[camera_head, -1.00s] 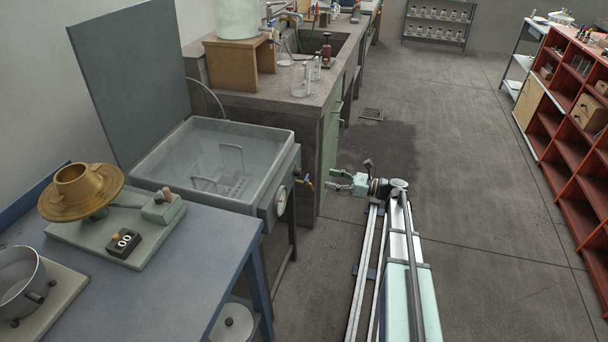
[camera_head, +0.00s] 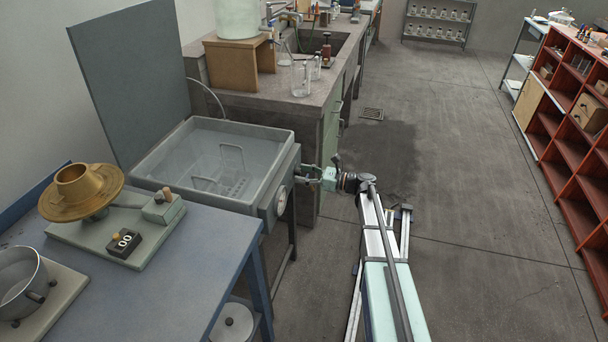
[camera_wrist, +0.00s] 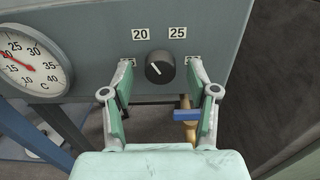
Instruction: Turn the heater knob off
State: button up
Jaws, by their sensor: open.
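The heater knob (camera_wrist: 159,67) is a small black round knob with a white pointer line, on the grey front panel of the water bath (camera_head: 268,205). In the wrist view the labels 20 and 25 sit above it, and the pointer line tilts up to the left. My gripper (camera_wrist: 158,78) is open, with one finger on each side of the knob; I cannot tell whether either finger touches it. In the head view my gripper (camera_head: 308,175) is at the bath's right side, and the knob is hidden there.
A dial thermometer (camera_wrist: 32,62) is left of the knob. A brass tap with a blue lever (camera_wrist: 187,115) is just below right of it. A blue table (camera_head: 190,260) stands in front of the bath. Open floor (camera_head: 480,230) lies to the right.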

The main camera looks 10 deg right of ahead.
grip_shut()
jog(key=shift+n+b, duration=0.3)
jog(key=shift+n, duration=0.1)
jog(key=shift+w+r+n+b, duration=0.1)
jog(key=shift+n+b, duration=9.8)
jog(key=shift+n, duration=1.7)
jog(key=shift+r, duration=0.1)
